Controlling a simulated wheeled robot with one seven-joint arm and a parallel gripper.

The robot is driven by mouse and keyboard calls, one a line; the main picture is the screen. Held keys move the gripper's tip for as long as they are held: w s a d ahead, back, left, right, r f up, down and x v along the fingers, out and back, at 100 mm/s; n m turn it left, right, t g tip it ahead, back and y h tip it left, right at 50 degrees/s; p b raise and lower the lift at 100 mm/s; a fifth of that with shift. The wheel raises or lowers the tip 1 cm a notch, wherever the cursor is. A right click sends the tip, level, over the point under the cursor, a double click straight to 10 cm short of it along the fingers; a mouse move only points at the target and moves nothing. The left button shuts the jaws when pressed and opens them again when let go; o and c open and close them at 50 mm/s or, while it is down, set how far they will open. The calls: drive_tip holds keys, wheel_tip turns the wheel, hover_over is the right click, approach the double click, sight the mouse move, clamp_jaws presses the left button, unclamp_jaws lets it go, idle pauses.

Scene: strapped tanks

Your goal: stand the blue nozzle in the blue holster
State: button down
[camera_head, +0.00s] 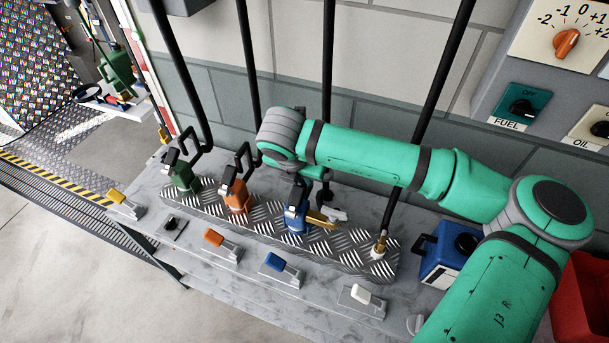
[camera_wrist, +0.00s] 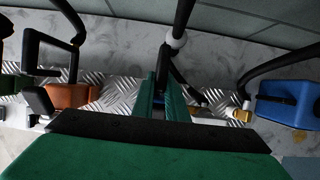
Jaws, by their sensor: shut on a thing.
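The blue nozzle (camera_head: 297,217) has a dark top and stands at the third place on the tread-plate strip, right of the orange nozzle. A gold part (camera_head: 320,218) sticks out to its right. I cannot tell the blue holster apart from the nozzle, nor whether the nozzle is fully seated. My gripper (camera_wrist: 165,85) shows in the wrist view as two green fingers close together with a dark piece between them. In the head view my arm hides most of the gripper.
The green nozzle (camera_head: 182,175) and orange nozzle (camera_head: 237,195) stand to the left. A gold-tipped hose end (camera_head: 380,245) stands at the right of the strip. A blue can (camera_head: 437,262) is further right. Black hoses (camera_head: 250,80) hang behind. Several levers line the front.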

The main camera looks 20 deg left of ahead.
drive_tip(key=shift+f, duration=0.15)
drive_tip(key=c, duration=1.7)
unclamp_jaws()
drive_tip(key=v, duration=0.9)
drive_tip(key=shift+d+r, duration=0.1)
drive_tip(key=shift+r, duration=0.15)
drive_tip(key=shift+s+r, duration=0.35)
drive_tip(key=shift+r, duration=0.2)
